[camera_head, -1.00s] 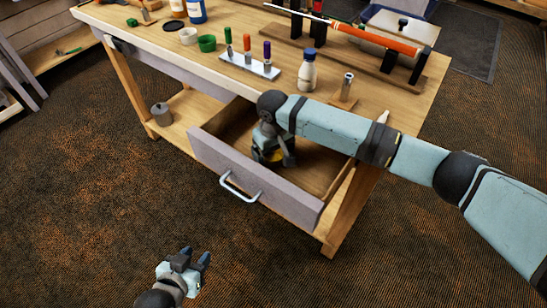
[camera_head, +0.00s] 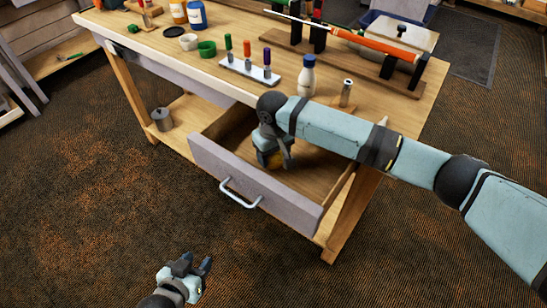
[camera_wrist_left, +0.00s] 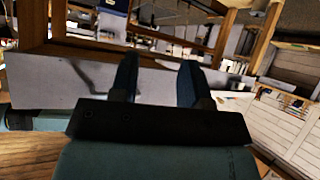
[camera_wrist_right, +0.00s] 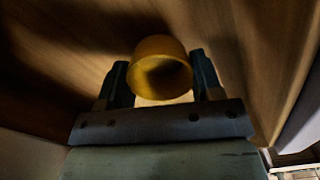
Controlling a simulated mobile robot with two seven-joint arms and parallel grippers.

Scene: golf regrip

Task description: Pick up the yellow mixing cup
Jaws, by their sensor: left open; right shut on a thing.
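The yellow mixing cup (camera_wrist_right: 160,68) shows in the right wrist view between the two fingers of my right gripper (camera_wrist_right: 162,85), which is shut on it. In the head view the right gripper (camera_head: 275,158) reaches down into the open drawer (camera_head: 240,186); a little yellow of the cup shows there, mostly hidden by the gripper. My left gripper (camera_head: 196,265) is open and empty, low in front of the workbench, away from the drawer. Its two fingers also show apart in the left wrist view (camera_wrist_left: 157,80).
A grey canister (camera_head: 162,118) stands on the lower shelf. The drawer front and sides surround the right gripper.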

